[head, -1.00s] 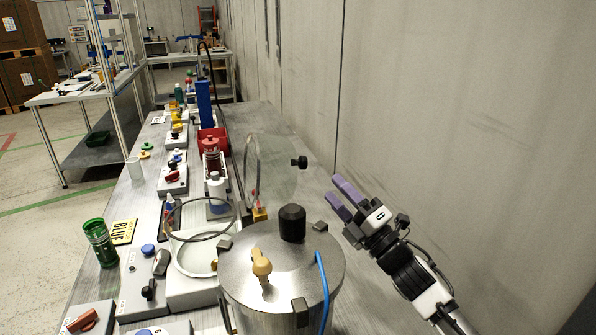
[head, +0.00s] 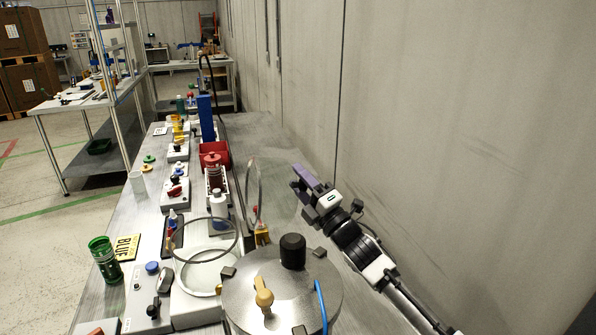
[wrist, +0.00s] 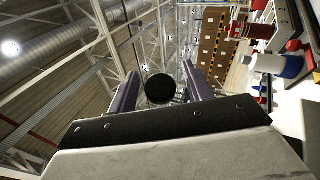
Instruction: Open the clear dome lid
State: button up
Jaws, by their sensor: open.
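The clear dome lid (head: 260,185) stands nearly upright on its edge in the head view, its thin round rim seen almost edge-on. The clear shell is hard to make out. In the wrist view, the lid's round black knob (wrist: 160,89) shows between the two purple fingers, which are apart with gaps on both sides. In the head view the knob is hidden by my gripper.
A steel drum (head: 283,285) with a black cap (head: 292,251) stands in front of my gripper. A round white base (head: 205,275) with a thin grey ring (head: 238,240) is left of it. Bottles and a red bin are further back. The wall rises close on the right.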

aim_at(279, 167)
jog(key=shift+w+a+r, duration=0.2)
jog(key=shift+w+a, duration=0.1)
jog(key=shift+w, duration=0.05)
grip_shut()
jog(key=shift+s+a+r+n+g+b, duration=0.25)
jog(key=shift+a+n+g+b, duration=0.35)
jog(key=shift+b, duration=0.5)
jog(key=shift+s+a+r+n+g+y+b, duration=0.15)
jog(key=shift+s+a+r+n+g+b, duration=0.1)
jog(key=shift+a+r+n+g+b, duration=0.5)
jog(key=shift+s+a+r+n+g+y+b, duration=0.15)
jog(key=shift+s+a+r+n+g+b, duration=0.15)
jog(key=shift+a+r+n, duration=0.75)
jog(key=shift+w+d+f, duration=0.1)
jog(key=shift+d+f, duration=0.05)
jog(key=shift+d, duration=0.2)
grip_release()
